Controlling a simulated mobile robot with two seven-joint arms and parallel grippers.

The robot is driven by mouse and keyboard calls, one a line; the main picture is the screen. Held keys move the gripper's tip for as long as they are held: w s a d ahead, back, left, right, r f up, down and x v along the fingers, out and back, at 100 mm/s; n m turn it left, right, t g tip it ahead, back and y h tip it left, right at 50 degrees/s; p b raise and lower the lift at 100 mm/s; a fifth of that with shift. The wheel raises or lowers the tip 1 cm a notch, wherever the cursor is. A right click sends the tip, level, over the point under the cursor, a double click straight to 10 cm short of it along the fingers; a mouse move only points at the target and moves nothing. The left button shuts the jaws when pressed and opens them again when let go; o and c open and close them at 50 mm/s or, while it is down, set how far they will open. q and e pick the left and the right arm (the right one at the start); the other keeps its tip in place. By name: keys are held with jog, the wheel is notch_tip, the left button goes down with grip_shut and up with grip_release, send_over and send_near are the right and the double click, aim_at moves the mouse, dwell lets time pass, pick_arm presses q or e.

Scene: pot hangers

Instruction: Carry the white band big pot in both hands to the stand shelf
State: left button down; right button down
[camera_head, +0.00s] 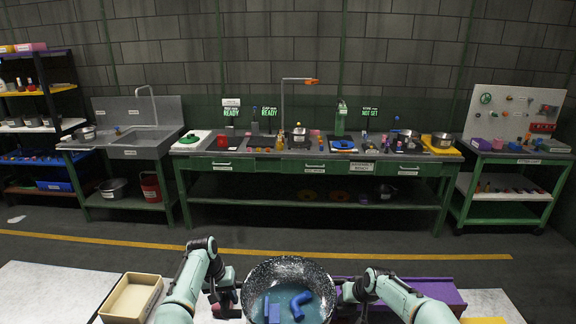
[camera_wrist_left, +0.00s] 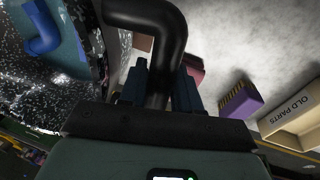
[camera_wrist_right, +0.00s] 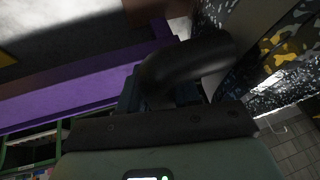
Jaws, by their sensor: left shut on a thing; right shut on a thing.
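A big black pot with white speckles (camera_head: 288,268) is held in front of me, open side up. Its inside looks blue, and blue pieces (camera_head: 298,304) lie in it. My left gripper (camera_head: 226,290) is shut on the pot's black left handle, seen in the left wrist view (camera_wrist_left: 150,20). My right gripper (camera_head: 348,292) is shut on the right handle, seen in the right wrist view (camera_wrist_right: 190,66). The sink stand at the back left has a lower shelf (camera_head: 135,203); I cannot tell whether this is the stand shelf.
A beige bin (camera_head: 130,300) stands left of the pot on a pale table, marked OLD PARTS in the left wrist view. A purple thing (camera_head: 425,290) lies right of the pot. A green workbench (camera_head: 315,170) stands along the wall. The floor between (camera_head: 290,238) is clear.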

pick_arm(q)
jog(key=shift+w+r, duration=0.25)
jog(key=shift+r, duration=0.3)
pick_arm(e)
jog(key=shift+w+r, duration=0.4)
jog(key=shift+r, duration=0.2)
